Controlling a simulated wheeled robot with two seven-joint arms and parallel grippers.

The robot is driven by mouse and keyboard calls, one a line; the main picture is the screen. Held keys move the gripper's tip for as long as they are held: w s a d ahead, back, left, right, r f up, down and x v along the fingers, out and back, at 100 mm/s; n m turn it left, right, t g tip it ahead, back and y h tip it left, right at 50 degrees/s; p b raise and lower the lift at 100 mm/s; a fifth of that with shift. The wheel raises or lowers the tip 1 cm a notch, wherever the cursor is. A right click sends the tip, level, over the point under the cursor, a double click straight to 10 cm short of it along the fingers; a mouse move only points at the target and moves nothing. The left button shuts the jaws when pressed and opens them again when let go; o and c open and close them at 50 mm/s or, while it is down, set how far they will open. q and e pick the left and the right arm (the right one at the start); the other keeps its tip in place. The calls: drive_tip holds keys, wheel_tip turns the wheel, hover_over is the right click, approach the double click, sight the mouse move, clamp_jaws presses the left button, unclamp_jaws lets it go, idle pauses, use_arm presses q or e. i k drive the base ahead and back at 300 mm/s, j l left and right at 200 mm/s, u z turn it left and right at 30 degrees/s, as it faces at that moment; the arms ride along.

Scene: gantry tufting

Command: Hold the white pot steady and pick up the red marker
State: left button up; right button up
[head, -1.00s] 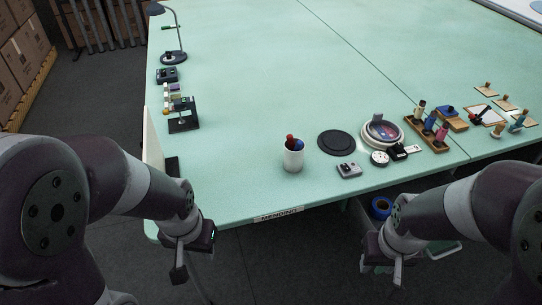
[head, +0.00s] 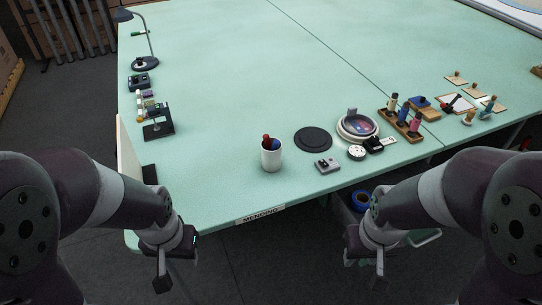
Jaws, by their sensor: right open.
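The white pot (head: 271,157) stands upright near the front edge of the green table. The red marker (head: 266,138) sticks up out of it, with a blue item (head: 275,144) beside it; their lower parts are hidden inside the pot. My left gripper (head: 162,277) hangs in front of the table edge, to the left of and below the pot in the picture. Its jaw gap is not clear. My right gripper (head: 366,262) hangs in front of the edge to the right, open and empty. Both are apart from the pot.
A black disc (head: 313,139), a small grey device (head: 327,166) and a round dish (head: 357,127) lie right of the pot. A spool rack (head: 401,125) stands beyond. A lamp (head: 145,63) and a small stand (head: 158,128) are at the left. The table behind the pot is clear.

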sight(266, 139)
drive_tip(key=i+l+u, duration=0.35)
drive_tip(key=l, duration=0.2)
drive_tip(key=l+u, duration=0.2)
drive_tip(key=l, duration=0.15)
drive_tip(key=i+l+u, duration=0.2)
drive_tip(key=l, duration=0.15)
